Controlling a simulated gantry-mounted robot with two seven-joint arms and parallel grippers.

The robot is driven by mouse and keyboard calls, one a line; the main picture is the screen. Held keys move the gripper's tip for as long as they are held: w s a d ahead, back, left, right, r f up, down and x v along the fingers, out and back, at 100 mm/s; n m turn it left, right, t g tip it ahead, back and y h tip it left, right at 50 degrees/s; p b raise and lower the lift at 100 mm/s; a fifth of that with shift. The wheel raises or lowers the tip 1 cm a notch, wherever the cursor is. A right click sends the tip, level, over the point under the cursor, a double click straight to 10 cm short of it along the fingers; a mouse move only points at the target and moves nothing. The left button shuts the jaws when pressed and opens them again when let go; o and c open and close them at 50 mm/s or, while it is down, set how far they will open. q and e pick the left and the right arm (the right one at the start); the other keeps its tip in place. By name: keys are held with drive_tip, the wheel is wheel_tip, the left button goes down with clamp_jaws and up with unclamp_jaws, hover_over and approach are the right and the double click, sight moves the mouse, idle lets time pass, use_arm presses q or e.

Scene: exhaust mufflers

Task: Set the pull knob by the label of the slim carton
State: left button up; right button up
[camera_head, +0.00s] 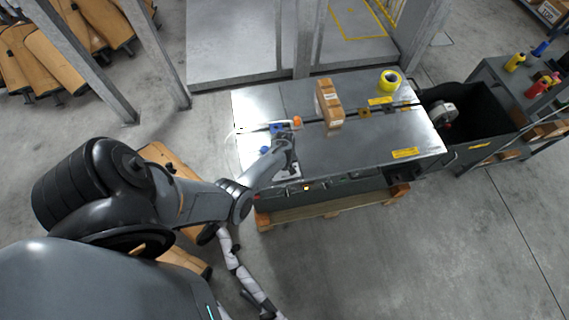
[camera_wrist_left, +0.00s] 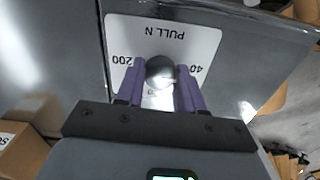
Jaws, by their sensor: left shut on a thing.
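The pull knob (camera_wrist_left: 160,72) is a dark, shiny round knob on a white dial plate (camera_wrist_left: 190,42) printed "PULL N", with 200 and 40 readable; the text appears upside down. My left gripper (camera_wrist_left: 160,90) is shut on the knob, one purple finger on each side. Its fingers hide part of the scale. In the head view my left gripper (camera_head: 289,166) is at the machine top's front left. The slim carton (camera_head: 329,105) stands upright on the machine top, right of and behind the gripper; its label is too small to read. My right gripper is out of view.
The grey machine top (camera_head: 380,140) carries a yellow tape roll (camera_head: 390,80) at its back right. An orange-and-blue item (camera_head: 287,125) lies behind my left gripper. A black bin (camera_head: 465,110) adjoins on the right. A carton (camera_wrist_left: 20,150) shows at the wrist view's lower left.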

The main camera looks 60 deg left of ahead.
use_arm(q)
drive_tip(key=shift+n, duration=0.5)
drive_tip(key=o, duration=1)
drive_tip(key=shift+o, duration=0.2)
drive_tip(key=shift+r, duration=0.1)
wheel_tip(320, 180, up, 11)
drive_tip(key=p, duration=0.3)
drive_tip(key=shift+f, duration=0.2)
